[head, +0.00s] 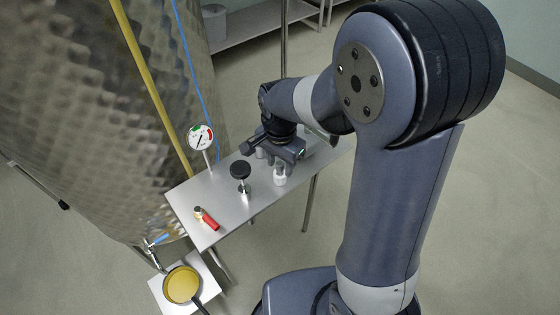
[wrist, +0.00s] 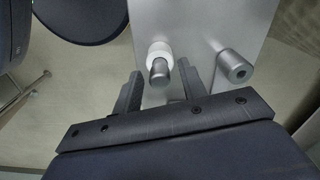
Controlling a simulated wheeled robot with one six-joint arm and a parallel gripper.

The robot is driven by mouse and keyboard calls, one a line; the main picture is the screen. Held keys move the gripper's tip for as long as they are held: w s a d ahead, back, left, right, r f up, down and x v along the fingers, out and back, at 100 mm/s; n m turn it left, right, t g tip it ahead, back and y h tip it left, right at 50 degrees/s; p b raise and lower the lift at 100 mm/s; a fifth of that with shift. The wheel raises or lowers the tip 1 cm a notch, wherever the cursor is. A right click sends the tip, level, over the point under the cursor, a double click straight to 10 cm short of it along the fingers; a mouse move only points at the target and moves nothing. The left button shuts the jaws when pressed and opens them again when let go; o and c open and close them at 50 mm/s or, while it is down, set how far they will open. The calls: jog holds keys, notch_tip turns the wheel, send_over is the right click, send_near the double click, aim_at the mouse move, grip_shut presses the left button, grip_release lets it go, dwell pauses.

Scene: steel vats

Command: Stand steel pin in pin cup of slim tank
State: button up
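In the wrist view, a short grey steel pin (wrist: 159,71) sticks out of a white collar (wrist: 158,50) on the steel shelf. My gripper (wrist: 160,84) is open around the line of this pin, with a gap visible on both sides. A second grey cylinder (wrist: 236,66) with a dark hole in its end stands to the right, outside the fingers; I cannot tell whether it is the pin cup. In the head view, my gripper (head: 284,151) is low over the shelf (head: 222,190), and a small white-and-grey piece (head: 280,174) stands just in front of it. The slim tank appears to be the large dimpled steel vat (head: 115,110).
A yellow-topped round pan (head: 183,285) is lower left.

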jog(key=shift+o, duration=0.4)
notch_tip(320, 180, up, 11)
jog(key=shift+p, duration=0.3)
jog(key=shift+f, duration=0.1)
notch_tip(320, 180, down, 11)
jog(key=shift+b, duration=0.3)
jog(key=shift+r+p, duration=0.35)
jog(key=shift+r, duration=0.35)
jog(key=shift+f, duration=0.2)
